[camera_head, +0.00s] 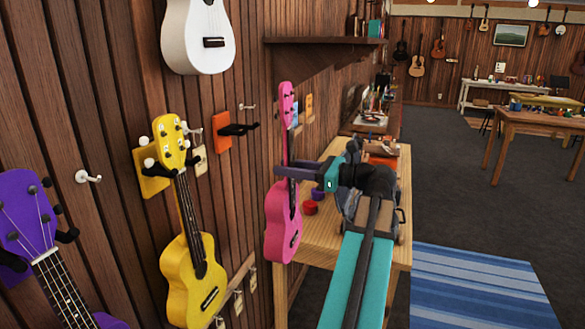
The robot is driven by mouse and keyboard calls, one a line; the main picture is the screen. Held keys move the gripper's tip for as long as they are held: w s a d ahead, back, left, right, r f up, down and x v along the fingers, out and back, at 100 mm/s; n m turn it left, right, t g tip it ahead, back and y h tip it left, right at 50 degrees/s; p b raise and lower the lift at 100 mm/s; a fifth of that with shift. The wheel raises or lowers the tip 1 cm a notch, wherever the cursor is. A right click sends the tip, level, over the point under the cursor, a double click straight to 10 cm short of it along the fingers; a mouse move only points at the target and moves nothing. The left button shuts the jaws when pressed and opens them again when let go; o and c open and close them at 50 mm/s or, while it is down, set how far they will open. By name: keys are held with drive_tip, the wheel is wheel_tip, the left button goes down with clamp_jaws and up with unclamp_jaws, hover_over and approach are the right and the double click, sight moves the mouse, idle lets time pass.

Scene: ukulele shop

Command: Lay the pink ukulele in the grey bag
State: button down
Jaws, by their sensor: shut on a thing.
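The pink ukulele (284,228) hangs upright in the air, in front of the plank wall and by the left end of a wooden bench. My gripper (288,172) reaches in from the right and is shut on its neck, above the body. The ukulele is clear of the wall hangers. A greyish shape (356,212) lies on the bench behind my arm. My arm hides much of it, so I cannot tell whether it is the grey bag.
An empty black hanger on an orange plate (222,130) is on the wall. Yellow (192,272), purple (50,262) and white (199,40) ukuleles hang nearby. Small red (310,208) and purple cups stand on the bench (323,236). A blue striped rug (480,288) lies right.

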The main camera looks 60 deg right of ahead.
drive_tip(key=f+p+x, duration=0.1)
drive_tip(key=x, duration=1.2)
drive_tip(key=shift+w+f+p, duration=0.25)
drive_tip(key=shift+f+p, duration=0.05)
drive_tip(key=shift+f, duration=0.1)
idle(2.4)
idle(0.4)
drive_tip(key=c, duration=1.2)
unclamp_jaws()
drive_tip(key=shift+f, duration=0.1)
drive_tip(key=shift+s, duration=0.1)
drive_tip(key=shift+b+v, duration=0.35)
drive_tip(key=shift+v, duration=0.55)
drive_tip(key=shift+s, duration=0.2)
